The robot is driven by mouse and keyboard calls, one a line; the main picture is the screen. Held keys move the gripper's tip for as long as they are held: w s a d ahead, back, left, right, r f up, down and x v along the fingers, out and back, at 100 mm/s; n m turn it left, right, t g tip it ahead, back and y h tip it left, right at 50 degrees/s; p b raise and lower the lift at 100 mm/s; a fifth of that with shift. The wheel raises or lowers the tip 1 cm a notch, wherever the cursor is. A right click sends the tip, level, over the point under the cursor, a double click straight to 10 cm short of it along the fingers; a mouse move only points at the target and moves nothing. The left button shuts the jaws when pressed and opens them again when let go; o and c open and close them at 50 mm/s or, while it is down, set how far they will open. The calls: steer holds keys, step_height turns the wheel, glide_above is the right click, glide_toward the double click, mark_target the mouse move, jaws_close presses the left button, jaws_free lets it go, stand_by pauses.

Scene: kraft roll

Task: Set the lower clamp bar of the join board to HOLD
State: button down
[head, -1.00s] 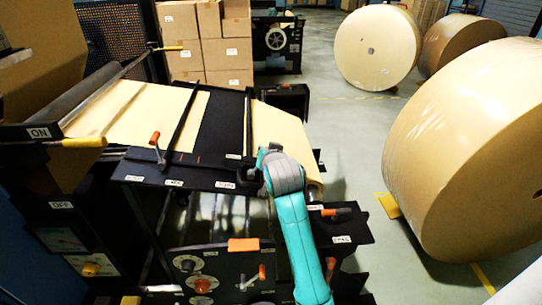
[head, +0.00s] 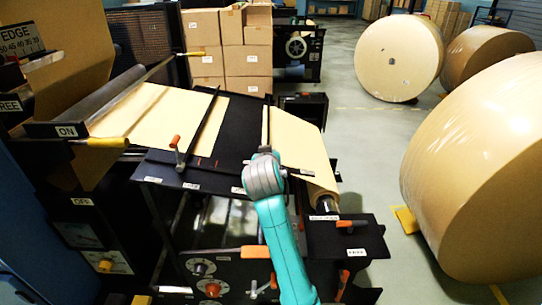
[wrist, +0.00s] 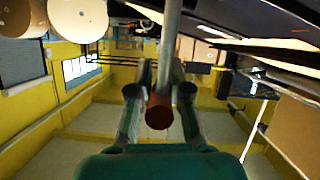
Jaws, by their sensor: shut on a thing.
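The join board (head: 235,135) is the black sloping board in the middle of the head view. Its upper clamp bar (head: 203,122) crosses it on the left, with an orange-tipped handle (head: 175,141). The lower clamp bar (head: 265,127) is to the right, beside the kraft sheet; its near end is hidden behind my wrist. In the wrist view, my gripper (wrist: 160,93) is shut on an orange-red handle grip (wrist: 159,113) at the end of a grey rod (wrist: 171,35). Small white labels (head: 190,186) line the board's near edge, too small to read.
A side shelf (head: 345,236) with an orange handle stands right of my arm. The dial panel (head: 208,275) is below the board. A large kraft roll (head: 480,180) stands right, with clear floor (head: 375,160) between. Stacked cartons (head: 230,50) stand behind.

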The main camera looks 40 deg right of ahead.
stand_by(0.3)
steer(key=c, duration=1.1)
jaws_free()
steer(key=shift+a, duration=0.1)
steer(key=v, duration=1.1)
steer(key=shift+s+a+r, duration=0.2)
steer(key=shift+s, duration=0.15)
